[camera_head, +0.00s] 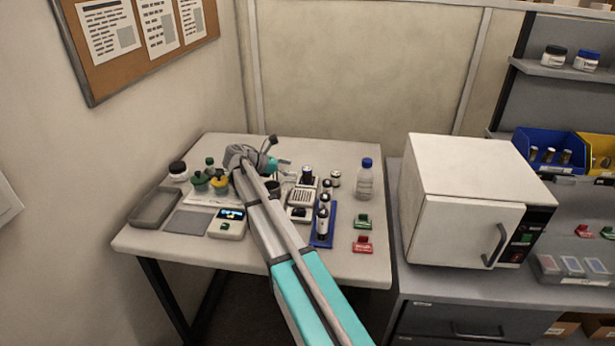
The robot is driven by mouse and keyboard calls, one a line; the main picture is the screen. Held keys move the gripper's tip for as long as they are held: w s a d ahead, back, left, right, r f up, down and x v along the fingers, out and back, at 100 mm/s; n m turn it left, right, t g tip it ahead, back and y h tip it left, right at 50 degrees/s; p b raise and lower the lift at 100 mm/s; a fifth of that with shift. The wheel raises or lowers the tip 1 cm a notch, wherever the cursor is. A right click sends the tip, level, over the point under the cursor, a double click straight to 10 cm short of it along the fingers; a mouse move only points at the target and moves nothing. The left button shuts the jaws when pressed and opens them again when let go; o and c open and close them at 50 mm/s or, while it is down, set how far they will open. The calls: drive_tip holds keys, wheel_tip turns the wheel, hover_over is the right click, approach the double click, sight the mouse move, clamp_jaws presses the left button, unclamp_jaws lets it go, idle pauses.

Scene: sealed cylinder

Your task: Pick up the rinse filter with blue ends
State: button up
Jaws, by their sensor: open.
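I cannot clearly make out a rinse filter with blue ends; the parts on the table are small, and my arm hides some of the middle. Several dark-and-silver cylinders (323,217) stand in a row on a blue rack (332,233), right of my forearm; the color of their ends is unclear. My gripper (284,167) is at the far end of my arm, over the back middle of the table, behind and left of that rack. It is open, and I see nothing held in it. Its fingers are small in this view.
The table (352,160) also holds a grey tray (156,207), a digital scale (229,222), green and yellow-topped pieces (219,182), a blue-capped bottle (365,179), and green (362,221) and red (363,244) blocks. A white oven (463,196) stands close on the right.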

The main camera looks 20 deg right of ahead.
sight(307, 172)
drive_tip(key=shift+d+f, duration=0.25)
drive_tip(key=shift+d, duration=0.3)
drive_tip(key=shift+s, duration=0.1)
drive_tip(key=shift+s+b+x, duration=0.1)
drive_tip(key=shift+b+x, duration=0.5)
drive_tip(key=shift+x, duration=0.7)
drive_tip(key=shift+s+b+x, duration=0.15)
drive_tip(key=shift+b+x, duration=0.45)
drive_tip(key=shift+x, duration=0.7)
drive_tip(key=shift+a, duration=0.1)
drive_tip(key=c, duration=1.1)
drive_tip(key=shift+c, duration=0.2)
